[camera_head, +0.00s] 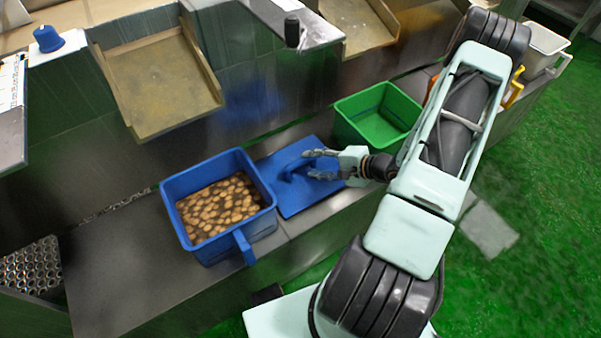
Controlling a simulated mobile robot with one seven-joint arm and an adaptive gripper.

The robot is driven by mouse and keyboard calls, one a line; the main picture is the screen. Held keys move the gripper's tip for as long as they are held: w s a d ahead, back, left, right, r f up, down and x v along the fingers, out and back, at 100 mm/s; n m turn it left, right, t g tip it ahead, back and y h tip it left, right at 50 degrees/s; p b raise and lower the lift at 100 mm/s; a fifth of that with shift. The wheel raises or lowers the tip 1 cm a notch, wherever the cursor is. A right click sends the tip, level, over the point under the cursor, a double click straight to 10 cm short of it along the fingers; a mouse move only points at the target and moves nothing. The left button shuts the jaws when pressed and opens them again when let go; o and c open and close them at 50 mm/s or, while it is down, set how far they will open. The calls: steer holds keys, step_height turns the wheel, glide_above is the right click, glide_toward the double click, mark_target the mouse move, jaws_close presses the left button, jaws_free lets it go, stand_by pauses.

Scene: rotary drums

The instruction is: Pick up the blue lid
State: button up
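The blue lid (320,196) lies on the metal ledge, between a blue bin and a green bin. A raised blue handle (287,171) stands on its upper part. My gripper (312,164) reaches in from the right, over the lid, with its fingers pointing left toward the handle. The fingers are spread apart and open. The fingertips are close to the handle's right end; I cannot tell whether they touch it. My gripper and wrist hide part of the lid's right side.
The blue bin (247,241), full of brown potato-like pieces, stands just left of the lid. The empty green bin (348,119) stands to its upper right. Metal chutes (165,85) hang above. The metal ledge (125,265) is bare at left. Green floor lies at right.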

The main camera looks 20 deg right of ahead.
mark_target(304, 162)
steer(key=x, duration=0.5)
steer(key=shift+w+r+b, duration=0.2)
steer(key=shift+b, duration=0.1)
steer(key=shift+c, duration=0.5)
jaws_close()
